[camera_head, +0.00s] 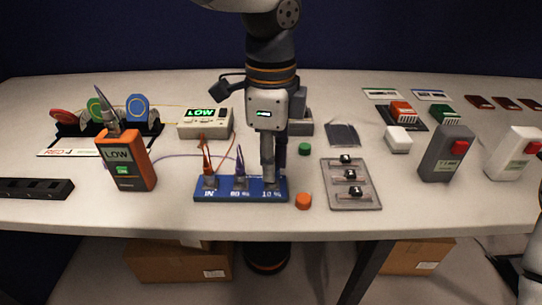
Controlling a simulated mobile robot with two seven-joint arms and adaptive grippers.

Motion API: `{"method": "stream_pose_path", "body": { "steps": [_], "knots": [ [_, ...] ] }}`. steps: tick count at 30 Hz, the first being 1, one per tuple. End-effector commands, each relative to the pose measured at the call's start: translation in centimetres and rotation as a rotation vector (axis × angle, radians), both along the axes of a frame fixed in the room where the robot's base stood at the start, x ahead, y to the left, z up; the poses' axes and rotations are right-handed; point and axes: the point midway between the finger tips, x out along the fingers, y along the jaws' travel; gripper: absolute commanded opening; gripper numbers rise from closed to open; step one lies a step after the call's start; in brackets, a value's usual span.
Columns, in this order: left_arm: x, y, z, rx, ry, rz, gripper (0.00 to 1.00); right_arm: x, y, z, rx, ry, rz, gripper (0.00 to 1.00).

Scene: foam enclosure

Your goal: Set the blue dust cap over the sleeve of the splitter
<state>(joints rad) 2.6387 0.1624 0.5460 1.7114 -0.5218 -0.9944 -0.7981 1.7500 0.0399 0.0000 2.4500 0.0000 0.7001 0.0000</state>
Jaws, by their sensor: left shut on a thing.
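The splitter (225,195) is a blue block on the table, labelled IN, 80 % or 90 % (too small to tell) and 10 %. An orange plug (207,165) stands in its IN port and a purple one (240,165) in the middle port. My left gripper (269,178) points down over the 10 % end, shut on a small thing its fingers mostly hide. No blue dust cap shows loose on the table. The sleeve at that port is hidden by the fingers, so contact cannot be told. My right gripper is out of view.
A green cap (305,149) and an orange cap (303,201) lie right of the splitter. A grey tray (368,203) with small parts lies further right. An orange handheld meter (127,163) stands at left, and a display box (192,130) is behind.

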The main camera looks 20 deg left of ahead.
Motion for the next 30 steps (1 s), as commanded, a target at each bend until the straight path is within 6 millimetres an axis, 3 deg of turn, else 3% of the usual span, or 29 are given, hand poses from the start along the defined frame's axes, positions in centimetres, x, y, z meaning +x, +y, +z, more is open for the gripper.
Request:
{"method": "stream_pose_path", "body": {
  "steps": [29, 30],
  "knots": [
    [0.0, 0.0, -2.0, 0.001, 0.0, 0.0, 0.13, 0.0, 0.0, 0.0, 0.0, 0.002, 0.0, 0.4],
    [0.0, 0.0, -1.9, 0.001, 0.0, 0.0, 0.3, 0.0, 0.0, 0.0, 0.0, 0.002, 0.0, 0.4]
  ]
}}
